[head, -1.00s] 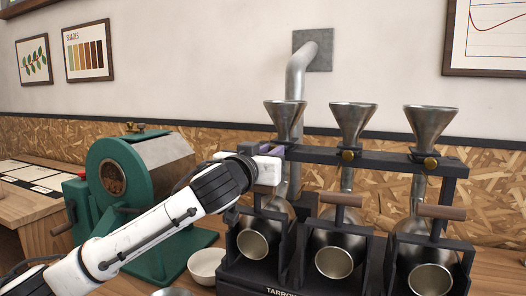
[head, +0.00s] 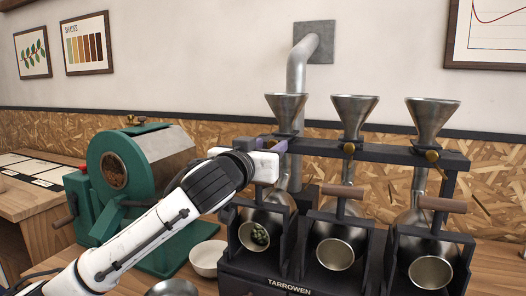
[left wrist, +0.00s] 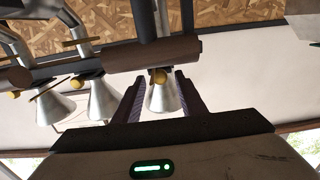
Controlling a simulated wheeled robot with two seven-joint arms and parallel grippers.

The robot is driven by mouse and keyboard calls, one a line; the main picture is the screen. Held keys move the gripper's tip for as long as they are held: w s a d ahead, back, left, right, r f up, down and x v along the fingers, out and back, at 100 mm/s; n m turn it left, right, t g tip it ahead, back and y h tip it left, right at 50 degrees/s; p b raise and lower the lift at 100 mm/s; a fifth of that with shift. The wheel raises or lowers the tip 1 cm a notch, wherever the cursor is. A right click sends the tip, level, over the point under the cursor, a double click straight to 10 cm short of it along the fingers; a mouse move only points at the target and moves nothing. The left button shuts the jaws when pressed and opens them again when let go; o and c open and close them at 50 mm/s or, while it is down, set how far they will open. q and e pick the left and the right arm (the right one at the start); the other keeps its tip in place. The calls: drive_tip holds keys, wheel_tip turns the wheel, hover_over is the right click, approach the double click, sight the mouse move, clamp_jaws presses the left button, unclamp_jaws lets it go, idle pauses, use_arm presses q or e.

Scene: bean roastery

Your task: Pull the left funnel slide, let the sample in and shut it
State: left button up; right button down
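The left steel funnel (head: 287,112) stands in the black rack above the left roasting drum (head: 277,222). Greenish beans (head: 260,234) show in that drum's round mouth. My left gripper (head: 279,147) is at the foot of the left funnel. In the left wrist view its two fingers (left wrist: 159,78) are apart, with clear gaps on both sides of the left slide's brass knob (left wrist: 158,76) between them; the left funnel (left wrist: 163,98) shows there upside down. The gripper hides the knob in the head view, and I cannot tell how far the slide is out. My right gripper is out of sight.
The middle funnel (head: 352,118) and right funnel (head: 431,120) have their own brass knobs; their drums look empty. Wooden drum handles (head: 343,191) stick out in front. A green roaster (head: 125,175) and a white bowl (head: 208,258) are at the left.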

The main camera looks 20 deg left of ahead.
use_arm(q)
drive_tip(key=s+a+b, duration=0.1)
drive_tip(key=s, duration=0.9)
drive_tip(key=shift+a, duration=0.1)
idle(1.1)
